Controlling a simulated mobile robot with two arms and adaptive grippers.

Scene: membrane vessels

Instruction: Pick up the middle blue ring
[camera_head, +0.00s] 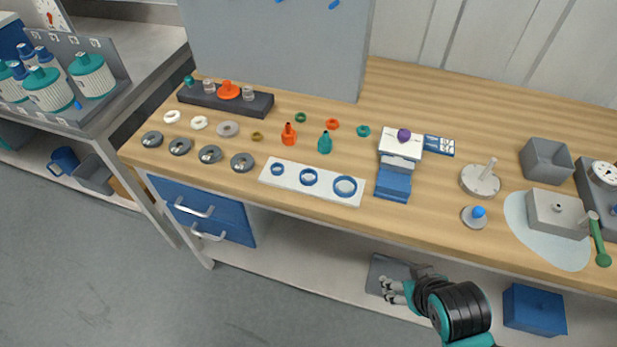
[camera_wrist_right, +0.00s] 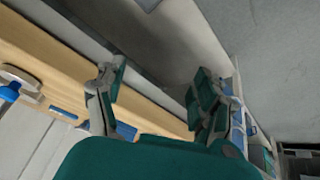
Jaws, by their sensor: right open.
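Three blue rings lie in a row on a white strip (camera_head: 290,184) near the front edge of the bench. The middle blue ring (camera_head: 309,177) sits between a smaller ring (camera_head: 277,169) on its left and a larger ring (camera_head: 345,187) on its right. My right gripper (camera_head: 386,290) is in front of the bench, below the tabletop and to the lower right of the rings. In the right wrist view my right gripper (camera_wrist_right: 158,88) has its fingers wide apart with nothing between them. The rings do not show clearly in that view. My left gripper is not in view.
Small bottles (camera_head: 289,134), grey discs (camera_head: 210,154) and coloured rings surround the strip. A blue stepped block (camera_head: 393,184) stands just right of it. The bench's front edge and lower shelf (camera_head: 300,247) are near my right arm. A blue box (camera_head: 534,309) sits low right.

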